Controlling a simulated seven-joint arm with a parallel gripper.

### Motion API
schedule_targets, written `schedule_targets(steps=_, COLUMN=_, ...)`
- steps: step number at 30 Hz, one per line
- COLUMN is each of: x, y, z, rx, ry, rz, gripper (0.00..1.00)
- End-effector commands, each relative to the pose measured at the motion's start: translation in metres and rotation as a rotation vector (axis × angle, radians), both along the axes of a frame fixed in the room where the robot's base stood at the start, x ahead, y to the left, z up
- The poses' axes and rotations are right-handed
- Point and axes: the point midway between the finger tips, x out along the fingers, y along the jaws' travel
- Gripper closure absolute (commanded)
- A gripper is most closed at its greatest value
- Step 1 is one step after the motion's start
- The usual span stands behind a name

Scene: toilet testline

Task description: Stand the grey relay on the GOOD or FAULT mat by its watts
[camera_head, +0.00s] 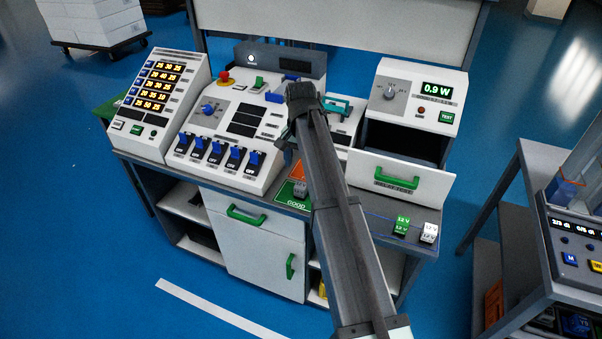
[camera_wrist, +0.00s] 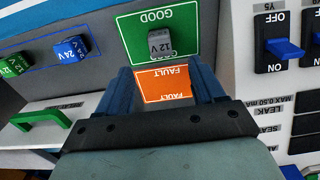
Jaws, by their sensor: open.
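The grey relay (camera_head: 300,187) stands on the green GOOD mat (camera_head: 290,201) near the bench's front edge. In the wrist view the relay (camera_wrist: 160,43) shows a 24 V label and looks upright. The orange FAULT mat (camera_head: 297,171) lies directly behind the GOOD mat and is bare where visible. My gripper (camera_wrist: 163,68) is open and empty above the FAULT mat (camera_wrist: 165,85), with the relay just beyond its fingertips, apart from them. The watt display (camera_head: 437,88) reads 0.9 W.
A green relay (camera_head: 402,225) and a white relay (camera_head: 430,232) stand at the front right. A blue relay (camera_wrist: 72,50) shows in the wrist view. The drawer (camera_head: 400,180) under the meter is pulled out. Switch panel (camera_head: 225,145) and limits panel (camera_head: 160,100) stand left.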

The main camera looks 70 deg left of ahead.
Motion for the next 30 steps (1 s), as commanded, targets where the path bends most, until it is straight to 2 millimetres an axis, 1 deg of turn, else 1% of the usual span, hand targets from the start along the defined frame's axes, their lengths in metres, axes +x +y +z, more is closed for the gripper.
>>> schedule_targets(steps=1, x=0.000, y=0.001, z=0.007, rx=0.001, ry=0.000, rz=0.000, gripper=0.32)
schedule_targets(steps=3, x=0.000, y=0.001, z=0.014, rx=0.001, ry=0.000, rz=0.000, gripper=0.32)
schedule_targets(steps=9, x=0.000, y=0.000, z=0.023, rx=0.000, ry=0.000, rz=0.000, gripper=0.32)
schedule_targets(steps=24, x=0.001, y=0.000, z=0.024, rx=0.001, ry=0.004, rz=0.000, gripper=0.32)
schedule_targets(steps=27, x=0.005, y=0.000, z=0.022, rx=0.016, ry=0.036, rz=-0.002, gripper=0.32)
schedule_targets(steps=30, x=0.013, y=0.001, z=0.019, rx=0.056, ry=0.117, rz=-0.002, gripper=0.32)
